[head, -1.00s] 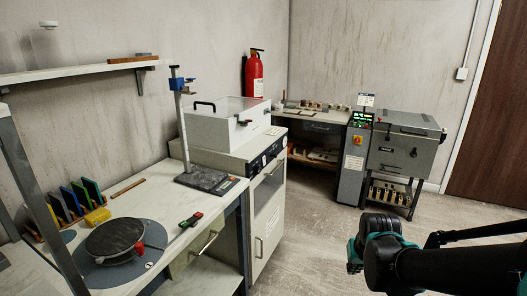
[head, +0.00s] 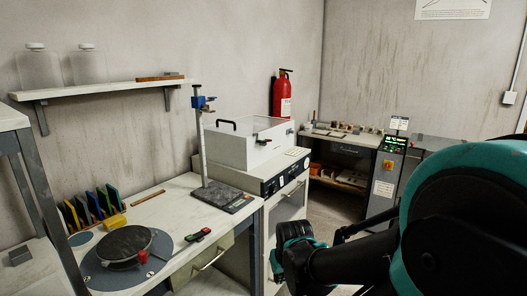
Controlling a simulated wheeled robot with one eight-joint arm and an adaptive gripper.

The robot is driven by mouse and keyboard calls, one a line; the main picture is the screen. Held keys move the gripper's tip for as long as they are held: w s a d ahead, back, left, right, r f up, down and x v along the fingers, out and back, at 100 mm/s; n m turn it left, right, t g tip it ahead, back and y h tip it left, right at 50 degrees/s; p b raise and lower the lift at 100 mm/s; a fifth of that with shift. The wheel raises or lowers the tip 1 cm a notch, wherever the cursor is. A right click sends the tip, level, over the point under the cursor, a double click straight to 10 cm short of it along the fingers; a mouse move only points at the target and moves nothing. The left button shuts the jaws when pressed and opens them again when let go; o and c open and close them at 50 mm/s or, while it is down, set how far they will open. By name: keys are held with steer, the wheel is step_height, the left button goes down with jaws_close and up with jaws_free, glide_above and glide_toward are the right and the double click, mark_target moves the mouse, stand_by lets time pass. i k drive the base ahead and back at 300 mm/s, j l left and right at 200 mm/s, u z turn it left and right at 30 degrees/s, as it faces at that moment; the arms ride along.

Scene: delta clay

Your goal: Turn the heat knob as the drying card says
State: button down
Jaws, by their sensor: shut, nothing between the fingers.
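A white box with a clear lid and black handle (head: 250,143) stands on a cabinet with a dark control panel (head: 286,173). Small round controls show on the panel, too small to tell which is the heat knob or how it is set. A small pale card (head: 296,151) lies on the cabinet top beside the box; its writing is unreadable. Another small white card (head: 398,123) stands above a grey control column (head: 388,172) with a green display. My arm crosses the lower right, well in front of the panel. I cannot see my gripper's fingers.
A workbench (head: 165,210) on the left holds a dark round disc (head: 123,245), a stand with a blue clamp (head: 204,140) and several coloured slabs. A shelf (head: 105,90) carries two jars. A red extinguisher (head: 283,95) is on the wall. Some floor is clear beyond the cabinet.

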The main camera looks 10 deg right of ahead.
mark_target(273, 189)
steer(key=i+l+u, duration=0.15)
steer(key=l, duration=0.2)
steer(key=i+l+u, duration=0.35)
steer(key=l, duration=0.35)
steer(key=i+l+u, duration=0.2)
steer(key=l, duration=0.2)
steer(key=i+l+u, duration=0.15)
steer(key=l, duration=0.25)
steer(key=i+l, duration=0.1)
steer(key=l, duration=0.3)
steer(key=i+l, duration=0.1)
steer(key=l, duration=0.35)
steer(key=i+l, duration=0.1)
steer(key=l, duration=0.35)
steer(key=i+l, duration=0.1)
steer(key=l, duration=0.3)
steer(key=i+l, duration=0.1)
steer(key=l, duration=0.35)
steer(key=l+u, duration=0.55)
steer(key=l, duration=0.3)
steer(key=k+j, duration=0.1)
steer(key=k, duration=1.45)
steer(key=l+u, duration=0.05)
